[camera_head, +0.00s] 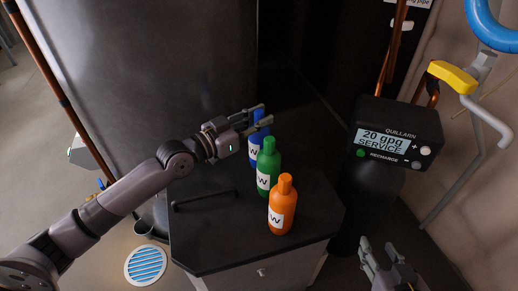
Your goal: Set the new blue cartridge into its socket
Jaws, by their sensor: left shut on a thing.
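The blue cartridge (254,146) stands at the back of a row of bottle-like cartridges on a dark cabinet top. My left gripper (262,116) reaches in from the left and is shut on the blue cartridge near its top, hiding part of it. A green cartridge (268,166) stands in front of the blue one, and an orange cartridge (283,206) stands nearest me. Pale labels with a W show on the green and orange ones. My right gripper (383,249) is low at the right, empty, with its fingers apart. I cannot pick out a socket for the blue cartridge.
The dark cabinet top (215,235) has a black handle (204,198) at its left. A black control unit (396,138) reading "20 gpg SERVICE" stands at the right, by a yellow-handled valve (453,77) and pipes. A large grey metal casing (150,70) rises behind my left arm. A round floor vent (145,265) lies lower left.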

